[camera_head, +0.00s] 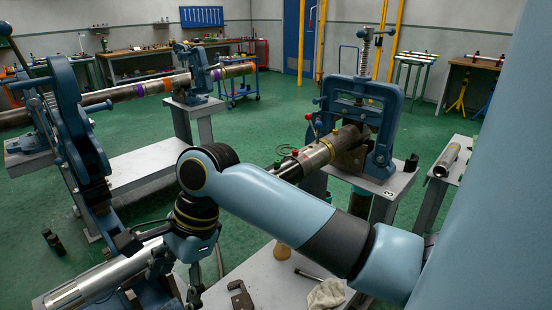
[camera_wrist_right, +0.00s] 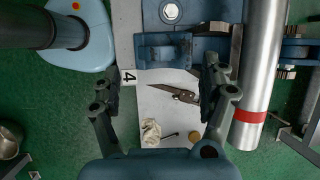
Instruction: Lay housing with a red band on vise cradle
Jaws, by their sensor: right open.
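The housing is a smooth silver tube (camera_wrist_right: 262,62) with a red band (camera_wrist_right: 249,116) near its lower end in the right wrist view. In the head view a silver tube (camera_head: 100,279) lies at lower left beside a blue vise (camera_head: 72,125); its band does not show there. My right gripper (camera_wrist_right: 164,82) is open and empty, over blue vise parts (camera_wrist_right: 165,52) on a bench marked 4. The tube is to the right of the fingers, outside them. How the tube is supported is unclear, and the cradle surface is not clearly visible. My left gripper is not seen.
A vise (camera_head: 363,125) on bench 3 holds a dark pipe. Another silver pipe (camera_head: 447,160) lies on a side bench. The green floor is open behind.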

